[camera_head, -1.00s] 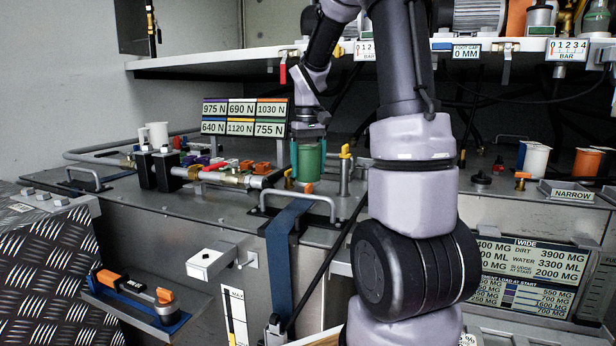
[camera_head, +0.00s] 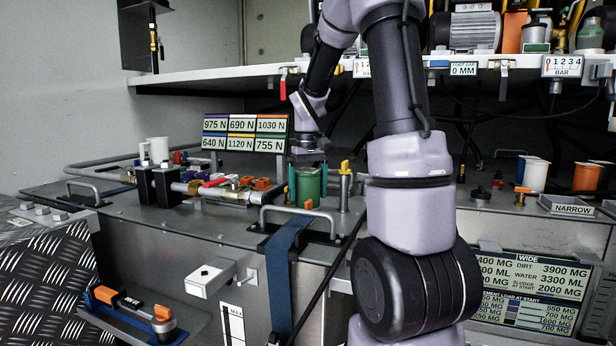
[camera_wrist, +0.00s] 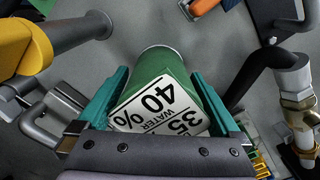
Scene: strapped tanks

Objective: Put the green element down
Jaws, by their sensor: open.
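The green element (camera_head: 308,184) is a green cylinder standing upright on the grey tank deck, behind the metal handle and the blue strap. Its base is partly hidden by a small orange-tipped part in front of it. My gripper (camera_head: 307,178) is above it, pointing down, with its teal fingers open on either side of the element. In the wrist view the green element (camera_wrist: 160,66) lies between the open fingers (camera_wrist: 160,92). Its white label reads 40 % and 35, with WATER. I cannot tell whether either finger still touches it.
A yellow-topped post (camera_head: 345,184) stands close to the right of the element. A brass pipe fitting with a red lever (camera_head: 215,183) is to the left. The metal handle (camera_head: 312,212) is in front, and the force label board (camera_head: 243,133) is behind at left. A shelf (camera_head: 230,78) hangs above.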

